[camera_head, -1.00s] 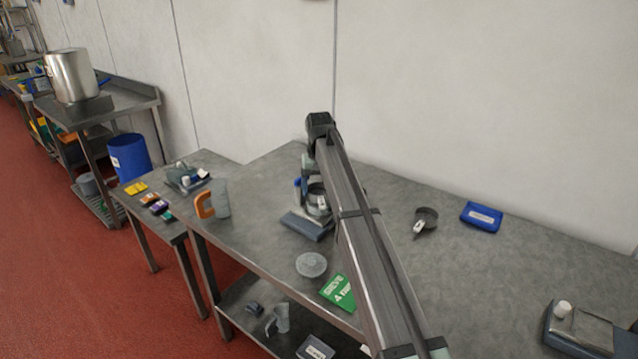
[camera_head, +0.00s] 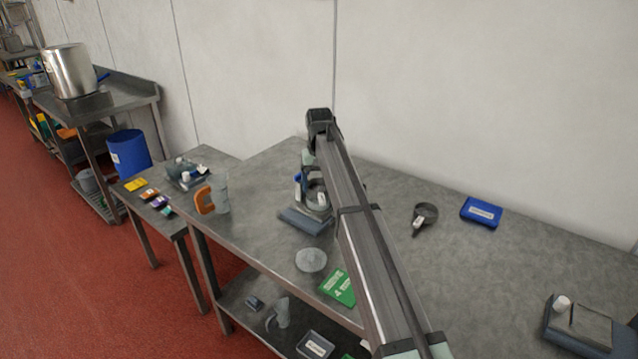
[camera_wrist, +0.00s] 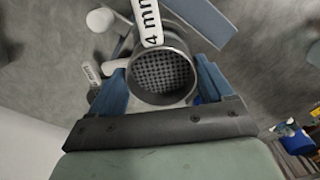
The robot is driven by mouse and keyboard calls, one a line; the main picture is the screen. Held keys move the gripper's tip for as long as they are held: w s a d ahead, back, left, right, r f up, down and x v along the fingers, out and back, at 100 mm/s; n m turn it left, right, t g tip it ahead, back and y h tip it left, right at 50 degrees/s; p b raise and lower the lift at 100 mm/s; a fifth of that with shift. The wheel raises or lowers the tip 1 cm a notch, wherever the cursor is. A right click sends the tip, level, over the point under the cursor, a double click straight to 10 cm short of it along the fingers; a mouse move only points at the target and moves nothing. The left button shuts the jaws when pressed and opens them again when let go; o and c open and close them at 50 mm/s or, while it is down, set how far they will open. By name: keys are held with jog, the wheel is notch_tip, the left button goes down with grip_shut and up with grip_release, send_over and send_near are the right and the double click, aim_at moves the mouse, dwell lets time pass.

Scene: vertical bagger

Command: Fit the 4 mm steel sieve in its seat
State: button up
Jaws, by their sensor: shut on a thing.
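The 4 mm steel sieve (camera_wrist: 162,72) is a round grey cup with a perforated bottom and a white "4 mm" tag (camera_wrist: 149,20). My gripper (camera_wrist: 160,80) is shut on it, with a blue finger on each side of the rim. In the head view the sieve (camera_head: 316,197) shows partly beside my arm, above or at a small stand with a blue-grey base (camera_head: 305,221). The base also shows beyond the sieve in the wrist view (camera_wrist: 205,18). The seat cannot be made out, and I cannot tell whether the sieve touches the stand.
Another dark sieve with a white tag (camera_head: 425,214) lies right of my arm, near a blue labelled case (camera_head: 481,212). A grey disc (camera_head: 311,260) and a green card (camera_head: 338,287) lie in front. An orange-handled jug (camera_head: 215,195) stands left. The table's middle right is clear.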

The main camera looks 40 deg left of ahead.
jog(key=shift+f, duration=0.95)
dwell(1.1)
jog(key=o, duration=1.1)
jog(key=shift+c, duration=0.2)
jog(key=shift+r, duration=3.5)
notch_tip(320, 180, up, 14)
jog(key=shift+f, duration=0.15)
